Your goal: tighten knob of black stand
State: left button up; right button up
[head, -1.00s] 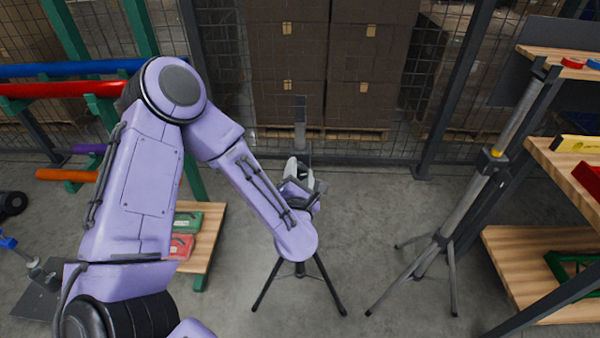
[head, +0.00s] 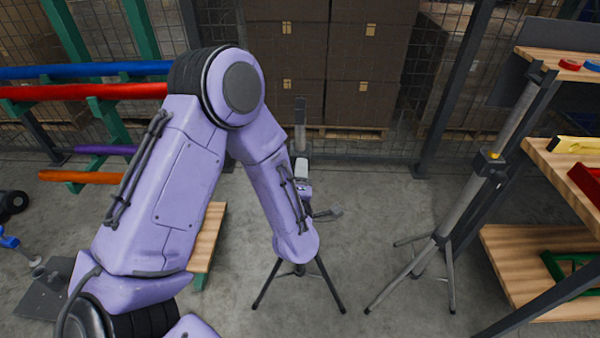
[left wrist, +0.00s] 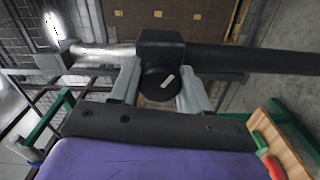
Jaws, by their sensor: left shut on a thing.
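The black stand (head: 301,110) stands upright on its tripod legs beyond my left arm in the head view. Its middle is mostly hidden by my forearm. In the left wrist view its dark pole (left wrist: 245,60) crosses the picture sideways, with a collar block (left wrist: 160,42) on it. The round black knob (left wrist: 156,88) with a white mark sits at the collar, between the two grey fingers. My left gripper (left wrist: 162,80) is shut on the knob, one finger on each side; the white mark is tilted to the upper right. My right gripper is not in view.
A grey tripod stand (head: 462,205) with a yellow-marked collar leans at the right, near wooden shelves (head: 530,265). Racks with coloured pipes (head: 80,90) are at the left. A mesh fence and stacked boxes (head: 375,60) are behind. Floor between the two stands is clear.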

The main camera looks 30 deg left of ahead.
pick_arm(q)
jog(key=m+p, duration=0.1)
jog(key=m, duration=0.4)
jog(key=shift+d+m, duration=0.1)
jog(key=shift+m, duration=0.2)
jog(key=shift+f+m+p, duration=0.1)
jog(key=shift+m+p, duration=0.55)
jog(key=shift+m, duration=1.45)
jog(key=o, duration=1)
jog(key=shift+o, duration=0.2)
jog(key=shift+s, duration=0.1)
jog(key=b+v, duration=0.1)
jog(key=v, duration=0.9)
jog(key=shift+s, duration=0.15)
